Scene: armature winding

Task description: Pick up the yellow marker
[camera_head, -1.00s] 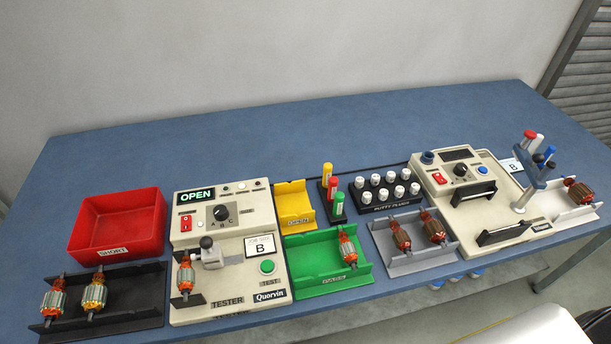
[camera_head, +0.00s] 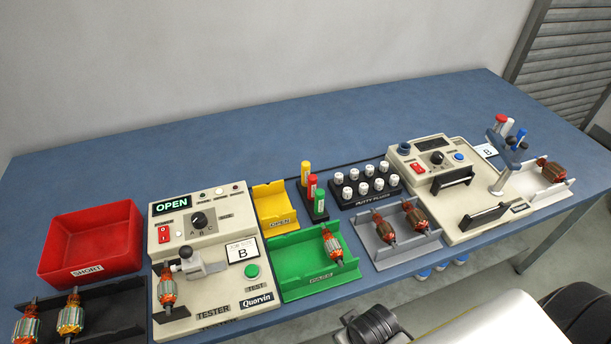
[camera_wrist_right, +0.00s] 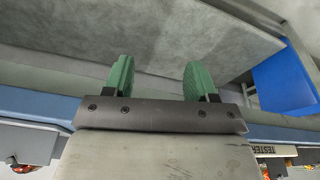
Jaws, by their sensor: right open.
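The yellow marker (camera_head: 305,173) stands upright in a black holder (camera_head: 318,212) near the middle of the table. A red marker (camera_head: 312,187) and a green marker (camera_head: 319,202) stand in the same holder, nearer to me. My right gripper (camera_wrist_right: 158,80) shows in the right wrist view with its two green fingers apart and nothing between them. The markers do not show in that view. In the head view no gripper fingers show; dark and white parts of my own arm are at the bottom right. My left gripper is not in view.
The yellow OPEN tray (camera_head: 276,222) is left of the holder and the green tray (camera_head: 292,277) is in front. The putty plugs rack (camera_head: 372,198) is close on the right. The tester (camera_head: 214,300) stands further left. The table's back strip is clear.

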